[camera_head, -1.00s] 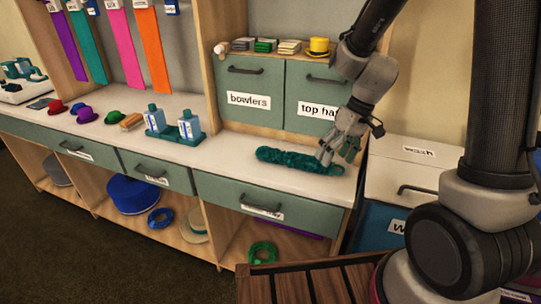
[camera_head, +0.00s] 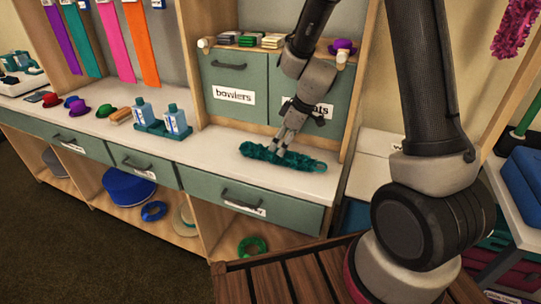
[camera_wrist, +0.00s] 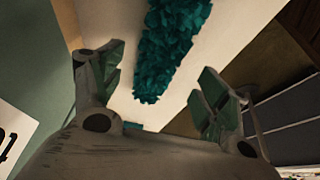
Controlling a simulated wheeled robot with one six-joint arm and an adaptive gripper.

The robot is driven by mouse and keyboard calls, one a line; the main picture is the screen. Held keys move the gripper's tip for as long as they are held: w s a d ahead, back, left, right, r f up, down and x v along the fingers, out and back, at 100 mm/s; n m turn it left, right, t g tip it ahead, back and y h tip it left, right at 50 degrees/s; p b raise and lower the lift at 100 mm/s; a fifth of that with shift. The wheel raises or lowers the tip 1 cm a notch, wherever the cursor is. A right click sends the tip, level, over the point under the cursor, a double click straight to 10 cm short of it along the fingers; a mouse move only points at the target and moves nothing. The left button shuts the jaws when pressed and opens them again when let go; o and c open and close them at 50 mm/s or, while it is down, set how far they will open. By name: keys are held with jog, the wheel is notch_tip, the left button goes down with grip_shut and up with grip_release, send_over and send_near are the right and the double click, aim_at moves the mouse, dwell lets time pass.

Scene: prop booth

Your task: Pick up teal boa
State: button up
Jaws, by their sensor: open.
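The teal boa (camera_head: 257,154) is a fluffy dark-teal strip lying lengthwise on the white counter, near its right end. In the wrist view the boa (camera_wrist: 167,45) runs from the top edge down to a blunt end between the fingertips' sides. My gripper (camera_head: 279,149) points down at the boa's middle in the head view and hides a little of it. In the wrist view my gripper (camera_wrist: 160,88) has its fingers wide apart, with the boa between and beyond them. I cannot tell whether any finger touches it.
A wooden slatted surface (camera_head: 285,278) lies in front. The counter around the boa is clear.

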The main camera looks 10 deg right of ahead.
jog(key=x, duration=0.5)
jog(key=shift+f, duration=0.3)
jog(key=c, duration=1.1)
